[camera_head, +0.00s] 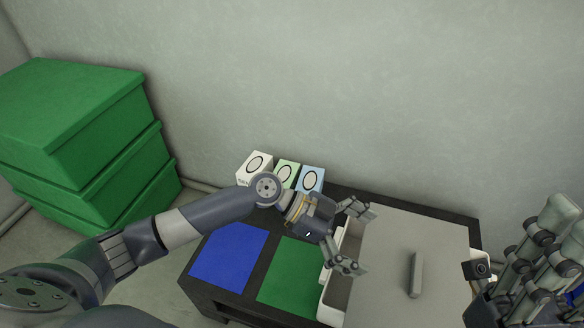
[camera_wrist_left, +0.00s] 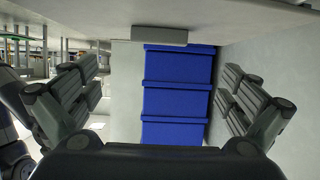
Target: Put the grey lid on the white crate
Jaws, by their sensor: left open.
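The grey lid (camera_head: 400,225) is a broad flat plate with a raised bar handle (camera_head: 415,275), at the right of the table in the head view. The white crate (camera_head: 334,292) shows as a pale rim and wall along the lid's left side. The lid lies over it; I cannot tell whether it sits flush. My left gripper (camera_head: 362,240) is open and empty, its fingers spread over the left edge of lid and crate. The lid's handle also appears in the left wrist view (camera_wrist_left: 160,36), ahead of the open fingers. My right gripper (camera_head: 535,262) is at the far right, partly cut off.
A blue mat (camera_head: 229,255) and a green mat (camera_head: 291,273) lie on the dark table left of the crate. Three small boxes (camera_head: 285,174) stand at the back. Green crates (camera_head: 75,110) are stacked on the floor at left. Blue boxes (camera_wrist_left: 177,98) show in the left wrist view.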

